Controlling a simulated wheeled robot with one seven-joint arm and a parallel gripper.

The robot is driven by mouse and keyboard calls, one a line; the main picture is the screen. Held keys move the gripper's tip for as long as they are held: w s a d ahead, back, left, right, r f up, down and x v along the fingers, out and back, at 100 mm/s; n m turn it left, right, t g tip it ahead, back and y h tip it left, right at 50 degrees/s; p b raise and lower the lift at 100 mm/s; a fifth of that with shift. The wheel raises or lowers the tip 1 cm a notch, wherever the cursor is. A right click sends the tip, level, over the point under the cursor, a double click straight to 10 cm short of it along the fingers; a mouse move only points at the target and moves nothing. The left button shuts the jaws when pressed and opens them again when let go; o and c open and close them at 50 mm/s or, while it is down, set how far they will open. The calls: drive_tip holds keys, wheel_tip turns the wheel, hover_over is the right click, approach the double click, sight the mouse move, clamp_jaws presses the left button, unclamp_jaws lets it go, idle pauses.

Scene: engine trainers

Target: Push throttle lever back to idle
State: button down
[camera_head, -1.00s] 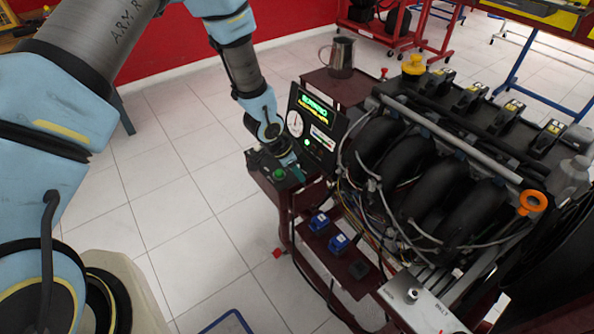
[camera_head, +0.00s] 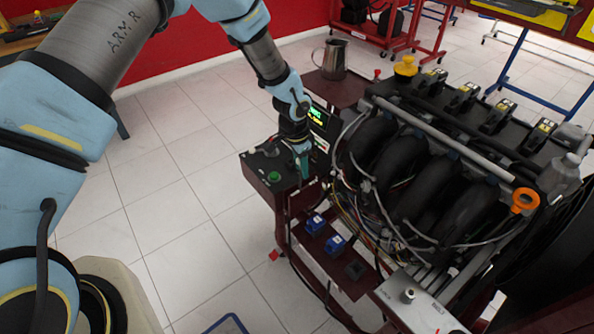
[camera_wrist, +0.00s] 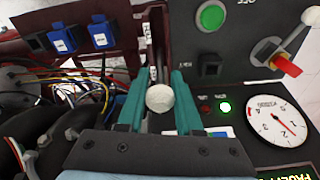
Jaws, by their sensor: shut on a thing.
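The throttle lever's pale round knob (camera_wrist: 160,98) sits between the two teal fingers of my gripper (camera_wrist: 157,84) in the wrist view. The fingers are shut on it, one on each side. The knob stands over a narrow slot with small white labels (camera_wrist: 152,65) beside it; the lever's shaft is hidden beneath the knob. In the head view my gripper (camera_head: 303,168) points down at the right end of the dark control box (camera_head: 258,180), in front of the display panel (camera_head: 319,128). The knob is hidden there.
Loose wires (camera_head: 345,215) and the engine (camera_head: 430,180) lie right of my gripper. Open tiled floor (camera_head: 175,215) is at left.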

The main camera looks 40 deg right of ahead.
drive_tip(key=shift+d+f+b, duration=0.1)
drive_tip(key=shift+d+b, duration=0.35)
drive_tip(key=shift+d, duration=0.25)
drive_tip(key=c, duration=0.7)
unclamp_jaws()
drive_tip(key=r, duration=0.3)
drive_tip(key=a+r+b, duration=0.1)
drive_tip(key=r, duration=0.3)
drive_tip(key=r+b, duration=0.1)
drive_tip(key=r, duration=0.2)
drive_tip(key=shift+a+r, duration=0.2)
drive_tip(key=shift+r, duration=0.15)
